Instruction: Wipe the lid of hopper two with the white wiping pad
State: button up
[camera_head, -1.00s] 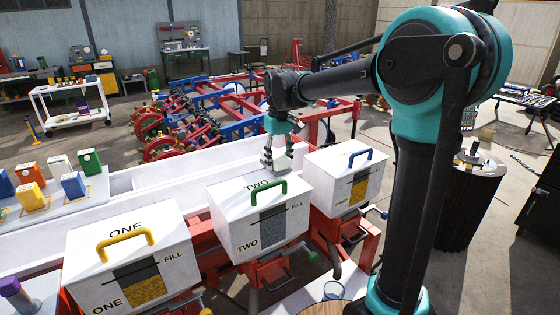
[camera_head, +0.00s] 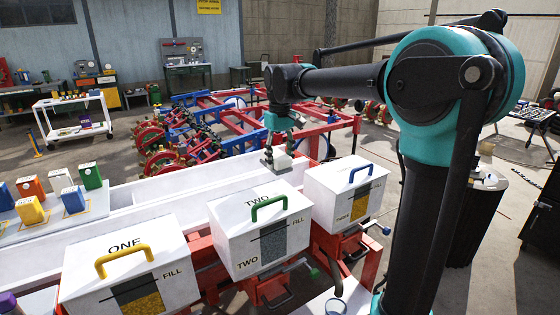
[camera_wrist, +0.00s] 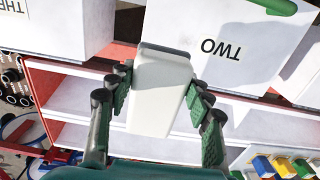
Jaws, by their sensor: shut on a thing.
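My gripper (camera_head: 277,152) is shut on the white wiping pad (camera_head: 281,162), which also shows between the fingers in the wrist view (camera_wrist: 162,92). Hopper two (camera_head: 262,240) is a white box with a green handle (camera_head: 268,208) on its lid (camera_head: 232,205). The lid and its TWO lettering also show in the wrist view (camera_wrist: 235,30). The pad is at the far side of the lid, seen over the lid's rear edge and the white trough. I cannot tell whether it touches the lid.
Hopper one (camera_head: 125,262), with a yellow handle, stands to the left. Hopper three (camera_head: 345,192), with a blue handle, stands close on the right. The long white trough (camera_head: 185,185) runs behind the hoppers. Several coloured containers stand on the tray (camera_head: 100,212) at the left.

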aim_at(280, 156)
jog(key=shift+r, duration=0.1)
jog(key=shift+r, duration=1.4)
